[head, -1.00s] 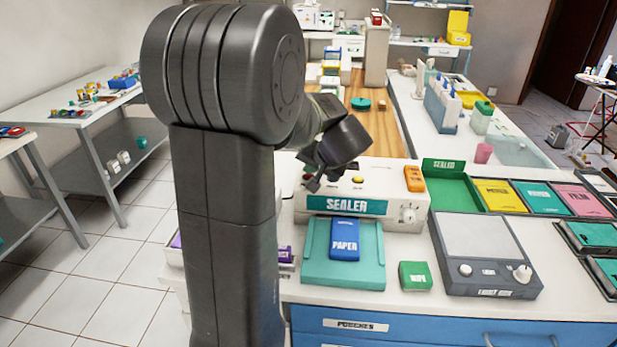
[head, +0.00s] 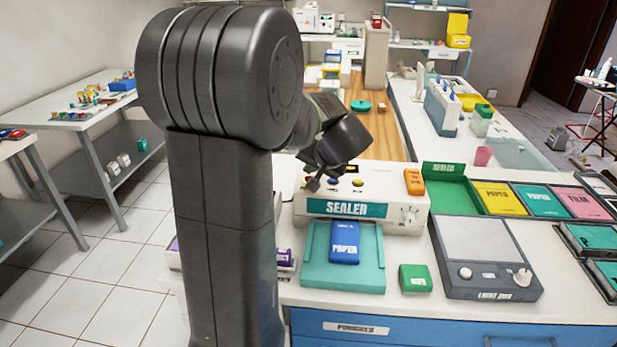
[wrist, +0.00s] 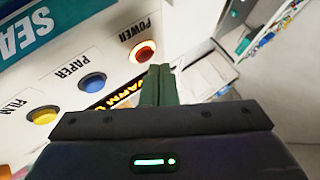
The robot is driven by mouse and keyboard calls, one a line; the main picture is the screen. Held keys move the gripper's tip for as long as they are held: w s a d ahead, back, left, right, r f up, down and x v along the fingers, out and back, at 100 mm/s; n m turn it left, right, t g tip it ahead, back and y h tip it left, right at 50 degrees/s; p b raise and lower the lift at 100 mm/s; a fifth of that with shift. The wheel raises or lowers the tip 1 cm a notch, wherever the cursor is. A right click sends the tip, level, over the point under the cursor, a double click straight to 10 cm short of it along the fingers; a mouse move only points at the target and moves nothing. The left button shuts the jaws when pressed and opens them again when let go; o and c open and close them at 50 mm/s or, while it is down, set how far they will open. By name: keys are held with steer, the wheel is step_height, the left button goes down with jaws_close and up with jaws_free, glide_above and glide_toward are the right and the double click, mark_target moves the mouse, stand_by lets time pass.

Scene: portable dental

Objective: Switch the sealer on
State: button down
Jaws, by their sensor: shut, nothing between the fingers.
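The sealer (head: 395,197) is a cream box with a teal SEALER label, standing on the white counter. In the wrist view, its panel (wrist: 75,55) has a red-orange POWER button (wrist: 143,52) that looks bright, a blue PAPER button (wrist: 93,82) and a yellow FILM button (wrist: 43,116). A dark strip with amber letters reading "WARM U" (wrist: 115,96) is partly hidden by my gripper. My gripper (wrist: 160,70) is shut and empty, its tips beside the POWER button. In the head view my gripper (head: 311,184) is over the sealer's left end and the POWER button is hidden.
A teal tray (head: 369,262) with a blue PAPER box (head: 345,243) is in front of the sealer. An orange box (head: 413,182) sits on its right end. A green box (head: 415,278) and a grey light box (head: 480,250) stand to the right.

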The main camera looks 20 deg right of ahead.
step_height(320, 180, up, 6)
steer(key=p, duration=0.3)
steer(key=shift+f, duration=0.1)
